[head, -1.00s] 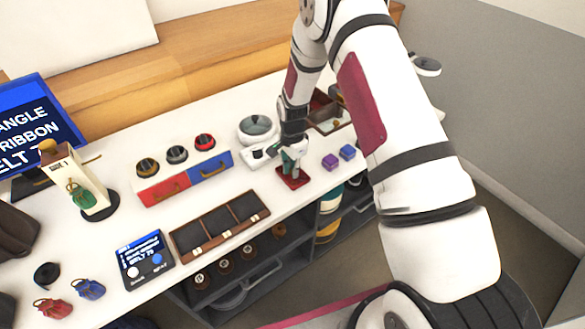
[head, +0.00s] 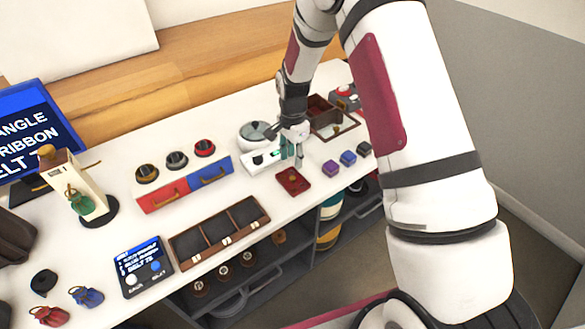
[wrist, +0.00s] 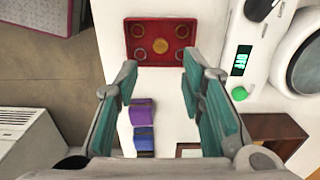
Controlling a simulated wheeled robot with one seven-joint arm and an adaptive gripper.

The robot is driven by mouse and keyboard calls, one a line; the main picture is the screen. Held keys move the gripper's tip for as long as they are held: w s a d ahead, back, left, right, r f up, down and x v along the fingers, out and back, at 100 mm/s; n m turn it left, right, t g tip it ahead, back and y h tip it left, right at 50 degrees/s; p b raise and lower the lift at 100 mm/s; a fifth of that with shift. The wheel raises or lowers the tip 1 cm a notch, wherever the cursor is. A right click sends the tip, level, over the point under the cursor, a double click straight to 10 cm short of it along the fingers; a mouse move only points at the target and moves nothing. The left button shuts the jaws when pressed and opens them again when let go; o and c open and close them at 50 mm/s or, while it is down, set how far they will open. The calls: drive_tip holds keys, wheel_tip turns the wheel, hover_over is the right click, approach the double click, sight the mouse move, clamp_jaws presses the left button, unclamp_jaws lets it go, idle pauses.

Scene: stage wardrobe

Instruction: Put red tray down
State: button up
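The red tray (head: 289,188) lies flat on the white counter, near its front edge. It holds a round gold piece (wrist: 160,46) near its middle, with ring marks around it. The tray also shows at the top of the wrist view (wrist: 142,28). My gripper (head: 291,158) is just behind and above the tray, clear of it. In the wrist view my gripper (wrist: 163,75) has its teal fingers wide apart with nothing between them.
A white device with a green display (wrist: 243,60) stands close behind the tray. Purple (head: 331,168) and blue (head: 348,158) blocks sit to its right. A brown divided box (head: 333,131) is farther back. A three-compartment case (head: 262,216) lies to the left.

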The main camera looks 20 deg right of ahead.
drive_tip(key=s+r+n+t, duration=0.1)
drive_tip(key=s+r+n, duration=0.35)
drive_tip(key=r, duration=0.85)
drive_tip(key=s+r+n+t, duration=0.1)
drive_tip(key=s+r+n, duration=0.1)
drive_tip(key=s+r, duration=0.75)
drive_tip(key=s+r+n+t, duration=0.1)
drive_tip(key=s+r+n, duration=0.3)
drive_tip(key=s, duration=0.5)
drive_tip(key=s+r+n+t, duration=0.1)
drive_tip(key=s+r+n, duration=0.3)
drive_tip(key=s, duration=0.5)
drive_tip(key=shift+s+d+r+t, duration=0.15)
drive_tip(key=shift+s+r+t, duration=0.2)
drive_tip(key=shift+r, duration=0.45)
